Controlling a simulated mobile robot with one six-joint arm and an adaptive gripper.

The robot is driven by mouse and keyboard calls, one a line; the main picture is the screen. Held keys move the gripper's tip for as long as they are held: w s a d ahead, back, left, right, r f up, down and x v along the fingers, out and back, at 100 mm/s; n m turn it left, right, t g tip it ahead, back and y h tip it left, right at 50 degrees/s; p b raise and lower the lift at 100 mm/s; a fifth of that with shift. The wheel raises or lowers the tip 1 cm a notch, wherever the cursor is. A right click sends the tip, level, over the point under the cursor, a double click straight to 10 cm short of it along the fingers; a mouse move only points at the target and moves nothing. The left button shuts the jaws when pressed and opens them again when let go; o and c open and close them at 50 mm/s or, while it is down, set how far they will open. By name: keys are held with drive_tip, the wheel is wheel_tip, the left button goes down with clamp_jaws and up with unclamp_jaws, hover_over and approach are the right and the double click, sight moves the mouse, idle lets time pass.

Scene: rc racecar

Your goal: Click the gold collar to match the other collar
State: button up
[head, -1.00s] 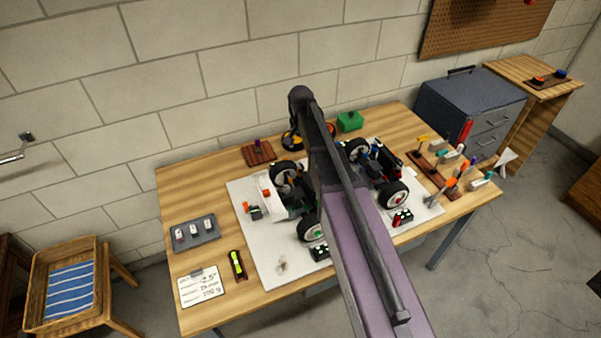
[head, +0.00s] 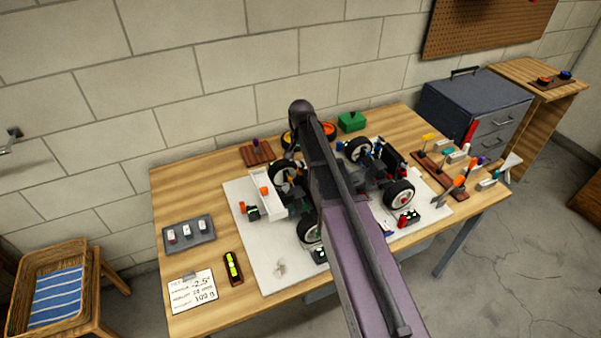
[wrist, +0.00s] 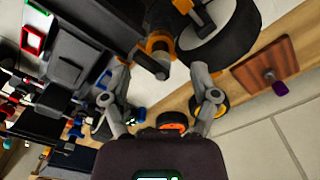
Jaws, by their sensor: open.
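In the wrist view an orange-gold ring (wrist: 157,43), likely the gold collar, sits around a grey part beside a dark wheel (wrist: 222,35). A second orange-gold piece (wrist: 183,6) shows at the top edge; I cannot tell whether it is the other collar. My gripper (wrist: 160,76) is open, its grey fingers apart to either side below the ring, with nothing held between them. In the head view the racecar (head: 385,175) stands on a white mat (head: 270,262); my arm hides its middle, my gripper and the collars.
A brown block with a purple knob (head: 257,152) stands behind the car, and also shows in the wrist view (wrist: 268,70). A green box (head: 352,122) is at the back. A tool rack (head: 440,175) stands right. A grey switch panel (head: 188,235) and a card (head: 193,291) lie left.

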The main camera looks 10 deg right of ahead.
drive_tip(key=shift+f+b, duration=1.75)
drive_tip(key=shift+f, duration=0.25)
clamp_jaws()
